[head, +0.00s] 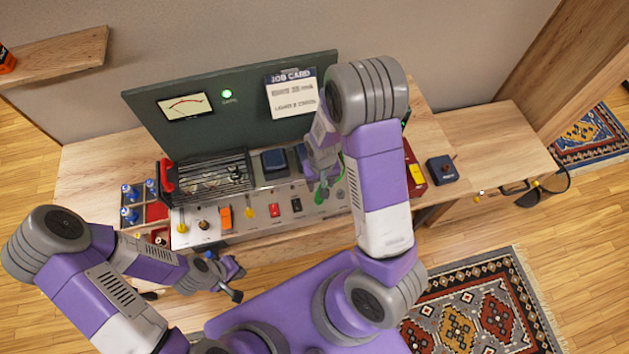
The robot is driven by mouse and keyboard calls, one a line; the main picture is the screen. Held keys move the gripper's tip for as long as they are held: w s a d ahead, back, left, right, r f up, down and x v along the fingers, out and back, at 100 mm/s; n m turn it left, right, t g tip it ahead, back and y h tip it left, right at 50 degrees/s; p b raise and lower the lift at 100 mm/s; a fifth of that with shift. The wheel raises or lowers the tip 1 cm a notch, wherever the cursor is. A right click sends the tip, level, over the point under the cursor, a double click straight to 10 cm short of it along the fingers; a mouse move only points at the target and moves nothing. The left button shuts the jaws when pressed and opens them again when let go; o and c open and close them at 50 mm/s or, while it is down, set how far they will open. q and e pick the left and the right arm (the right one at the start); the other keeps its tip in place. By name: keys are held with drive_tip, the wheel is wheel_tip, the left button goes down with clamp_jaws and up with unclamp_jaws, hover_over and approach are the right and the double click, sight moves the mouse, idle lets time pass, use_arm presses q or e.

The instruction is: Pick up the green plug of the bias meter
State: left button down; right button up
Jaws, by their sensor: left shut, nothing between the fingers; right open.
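A small green piece (319,197), which looks like the green plug or part of its lead, shows at the bench front right by the fingers of my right gripper (323,188). My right gripper is open and points down over the control panel. I cannot tell whether it touches the green piece, which is partly hidden by the fingers and arm. A needle meter (185,105) is on the upright dark green panel; whether it is the bias meter is not clear. My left gripper (238,283) is shut and empty, low in front of the bench.
The control panel (190,230) carries several switches and yellow knobs. A wire cage with a red handle (167,177) stands behind it. Blue-topped bottles (130,195) are at left. A red box (412,178) and dark blue box (441,170) are at right. The far right bench top is mostly clear.

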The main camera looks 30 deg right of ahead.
wheel_tip(320, 180, down, 7)
drive_tip(key=shift+w+a+f, duration=0.1)
drive_tip(key=shift+a+f, duration=0.05)
idle(0.4)
clamp_jaws()
